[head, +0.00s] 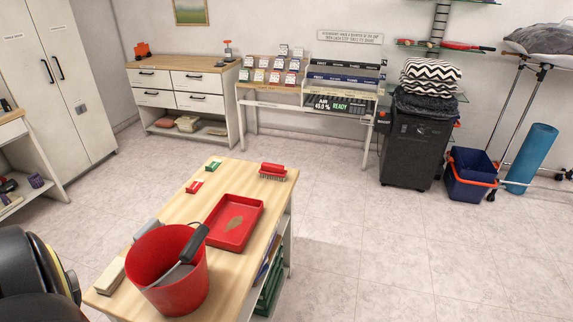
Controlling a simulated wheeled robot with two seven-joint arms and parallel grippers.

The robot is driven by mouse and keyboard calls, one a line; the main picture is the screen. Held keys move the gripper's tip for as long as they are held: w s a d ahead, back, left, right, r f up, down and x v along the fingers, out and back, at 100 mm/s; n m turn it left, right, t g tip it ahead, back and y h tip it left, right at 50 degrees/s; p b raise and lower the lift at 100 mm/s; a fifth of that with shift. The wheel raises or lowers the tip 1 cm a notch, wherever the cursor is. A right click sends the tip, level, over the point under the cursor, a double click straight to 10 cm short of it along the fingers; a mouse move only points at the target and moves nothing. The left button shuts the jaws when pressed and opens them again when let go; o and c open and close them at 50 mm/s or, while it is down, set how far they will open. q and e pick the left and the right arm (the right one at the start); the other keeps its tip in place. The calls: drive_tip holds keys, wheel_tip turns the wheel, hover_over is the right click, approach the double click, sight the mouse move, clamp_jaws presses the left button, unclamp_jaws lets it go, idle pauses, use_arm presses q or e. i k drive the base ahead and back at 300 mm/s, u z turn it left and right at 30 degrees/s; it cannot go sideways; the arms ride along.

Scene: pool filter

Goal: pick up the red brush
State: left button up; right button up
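The red brush (273,170) has a red top and bristles beneath. It sits bristles down at the far right corner of the wooden table (262,203) in front of me, apart from the other things on it. Neither of my grippers shows in the head view, so I cannot see whether they are open or shut.
On the same table are a red tray (248,240), a red bucket (180,293) with a dark-handled tool (194,244), a red box (194,187) and a green box (214,165). A grey bin (415,150) stands at the back right. Floor (370,250) right of the table is clear.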

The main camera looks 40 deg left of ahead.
sight(277, 172)
drive_tip(key=i, duration=2.35)
drive_tip(key=u, duration=3.55)
